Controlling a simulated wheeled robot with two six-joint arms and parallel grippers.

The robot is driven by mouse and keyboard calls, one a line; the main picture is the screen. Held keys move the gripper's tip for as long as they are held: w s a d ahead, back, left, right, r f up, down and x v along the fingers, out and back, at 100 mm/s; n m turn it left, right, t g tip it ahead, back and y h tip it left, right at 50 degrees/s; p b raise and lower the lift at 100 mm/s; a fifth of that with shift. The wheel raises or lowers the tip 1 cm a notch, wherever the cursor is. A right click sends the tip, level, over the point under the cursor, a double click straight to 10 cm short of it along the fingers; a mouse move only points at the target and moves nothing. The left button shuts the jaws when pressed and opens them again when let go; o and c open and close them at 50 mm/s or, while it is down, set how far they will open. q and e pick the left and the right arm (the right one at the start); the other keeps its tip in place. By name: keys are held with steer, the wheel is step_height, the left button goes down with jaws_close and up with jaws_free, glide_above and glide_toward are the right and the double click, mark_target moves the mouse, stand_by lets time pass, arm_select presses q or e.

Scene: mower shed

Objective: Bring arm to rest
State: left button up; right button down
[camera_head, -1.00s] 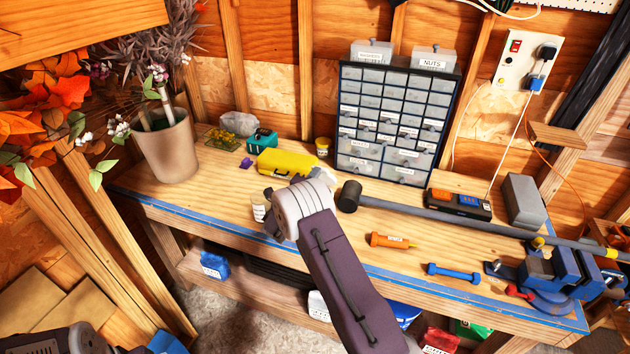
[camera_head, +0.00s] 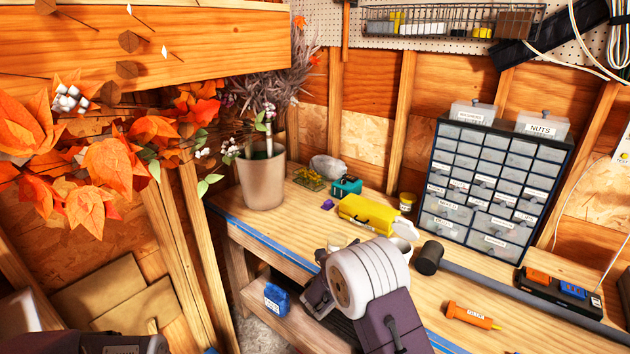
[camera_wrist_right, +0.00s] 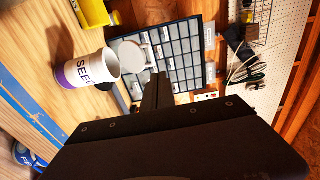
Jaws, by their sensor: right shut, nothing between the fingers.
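My right arm (camera_head: 365,285) rises from the bottom of the head view, over the front of the workbench (camera_head: 435,300). In the right wrist view the right gripper (camera_wrist_right: 158,90) shows as a dark narrow pair of fingers, shut and empty. A white cup marked SEED (camera_wrist_right: 88,72) stands on the bench to the left of the fingers, apart from them. Dark parts of my other arm show at the lower left edge of the head view, but its gripper is out of view.
A yellow case (camera_head: 370,215), a plant pot (camera_head: 262,182), a drawer cabinet (camera_head: 490,190) and a long-handled mallet (camera_head: 430,258) are on the bench. An orange glue tube (camera_head: 472,315) lies near the front. Orange leaves (camera_head: 90,175) hang at the left.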

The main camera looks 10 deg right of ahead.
steer(key=s+d+f+m+g+b, duration=0.2)
steer(key=s+d+m+g+b, duration=0.35)
steer(key=s+d+m, duration=0.35)
steer(key=s+a+f+m+g+y+b, duration=0.1)
steer(key=s+f+m+g+y, duration=0.1)
steer(key=s+f+m, duration=0.35)
steer(key=s+a+f+m+g+y, duration=0.2)
steer(key=s+f+m+g, duration=0.1)
steer(key=s, duration=0.5)
steer(key=s+a+f+m+y+b, duration=0.1)
steer(key=s+a+f+m+y, duration=0.65)
steer(key=a+m, duration=0.35)
steer(key=w+a+f+m+y, duration=0.2)
steer(key=a+m, duration=0.4)
steer(key=m, duration=0.9)
steer(key=shift+w+a+f+t+y, duration=0.15)
steer(key=shift+w+a+t+y, duration=0.1)
steer(key=shift+w+t+y, duration=0.2)
